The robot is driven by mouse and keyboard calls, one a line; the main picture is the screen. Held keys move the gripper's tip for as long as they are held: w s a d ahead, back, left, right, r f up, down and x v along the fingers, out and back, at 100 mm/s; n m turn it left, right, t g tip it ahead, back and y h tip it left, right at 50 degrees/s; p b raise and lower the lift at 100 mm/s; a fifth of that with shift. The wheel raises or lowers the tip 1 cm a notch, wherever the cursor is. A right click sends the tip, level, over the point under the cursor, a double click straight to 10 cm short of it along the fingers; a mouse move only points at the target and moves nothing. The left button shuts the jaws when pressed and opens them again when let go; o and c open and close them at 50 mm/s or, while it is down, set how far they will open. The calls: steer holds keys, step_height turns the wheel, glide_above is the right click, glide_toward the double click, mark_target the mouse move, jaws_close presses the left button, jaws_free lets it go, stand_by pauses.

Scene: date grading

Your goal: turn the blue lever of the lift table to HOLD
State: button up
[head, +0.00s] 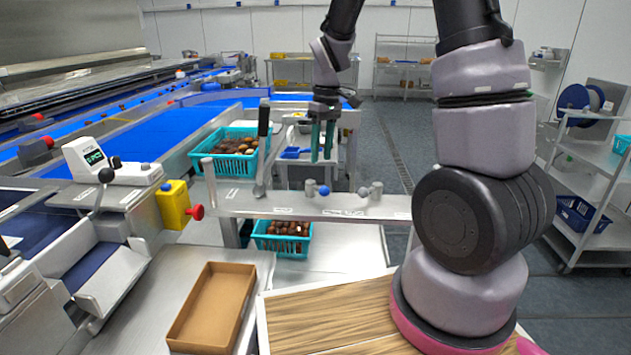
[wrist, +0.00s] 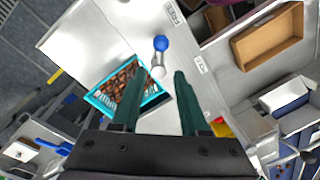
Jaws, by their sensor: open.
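The blue lever (head: 324,190) shows as a blue ball knob beside a short grey post on the grey rail of the lift table (head: 240,203). In the wrist view the blue knob (wrist: 161,43) lies just beyond the fingertips, with a pale hub (wrist: 158,72) behind it. Small labels stand on the rail on both sides of it; I cannot read which is HOLD. My gripper (head: 322,155) points down above the rail with its green fingers apart and empty. In the wrist view my gripper (wrist: 154,76) frames the hub between its fingers, without visible contact.
A grey-knobbed lever (head: 363,191) stands right of the blue one. A tall black-handled lever (head: 263,118) rises to the left. Teal crates of dates stand behind (head: 232,144) and below (head: 283,240) the rail. A cardboard tray (head: 212,305) lies front left.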

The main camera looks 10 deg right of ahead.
steer(key=f, duration=0.8)
steer(key=shift+s+a+f, duration=0.3)
steer(key=shift+a+f, duration=0.05)
jaws_close()
